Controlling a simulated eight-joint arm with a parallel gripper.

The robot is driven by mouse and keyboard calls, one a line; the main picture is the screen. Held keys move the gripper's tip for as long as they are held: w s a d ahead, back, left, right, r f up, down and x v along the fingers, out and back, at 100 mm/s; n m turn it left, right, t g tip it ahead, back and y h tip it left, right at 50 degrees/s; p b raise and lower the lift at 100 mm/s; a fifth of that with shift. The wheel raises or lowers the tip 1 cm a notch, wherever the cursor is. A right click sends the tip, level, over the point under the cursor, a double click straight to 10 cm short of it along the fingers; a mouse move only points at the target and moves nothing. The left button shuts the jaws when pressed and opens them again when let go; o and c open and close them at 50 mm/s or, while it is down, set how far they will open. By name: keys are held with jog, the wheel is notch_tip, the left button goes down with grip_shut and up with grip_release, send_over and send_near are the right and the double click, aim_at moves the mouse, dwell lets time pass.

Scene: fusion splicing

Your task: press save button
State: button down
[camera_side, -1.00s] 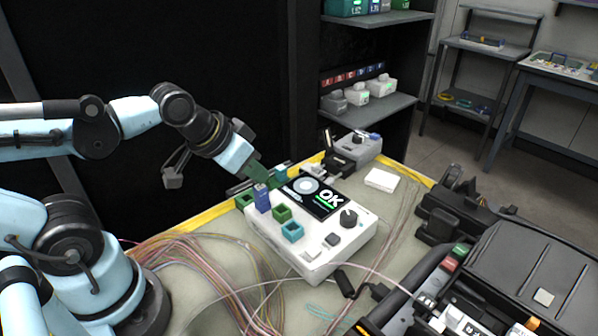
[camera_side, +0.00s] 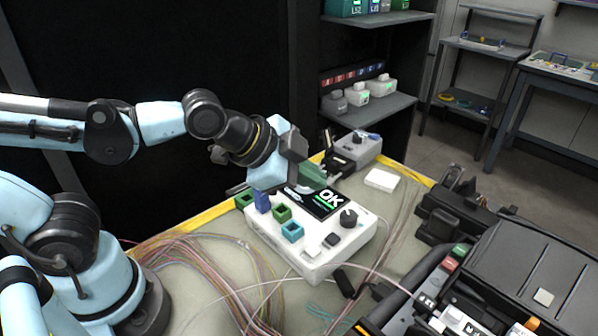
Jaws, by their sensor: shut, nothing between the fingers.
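I cannot read which button is the save button. My gripper (camera_side: 316,180) is shut and empty. It hangs over the back of the box and covers part of the screen, apart from the front buttons. Its fingertips are hard to make out.
A black case (camera_side: 520,265) stands at right. A white block (camera_side: 381,180) lies behind.

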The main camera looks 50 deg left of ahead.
aim_at(333, 239)
jog(key=d+m, duration=0.1)
jog(key=d+m+h, duration=0.1)
jog(key=d+m, duration=0.1)
jog(key=shift+w+d+r, duration=0.15)
jog(key=shift+d+r, duration=0.15)
jog(key=shift+r, duration=0.1)
jog(key=shift+w+f, duration=0.15)
jog(key=shift+f, duration=2.05)
jog(key=shift+w+f, duration=0.15)
jog(key=shift+f, duration=2)
jog(key=shift+f, duration=0.15)
jog(key=shift+f, duration=0.3)
jog(key=shift+f, duration=0.45)
jog(key=shift+r, duration=0.9)
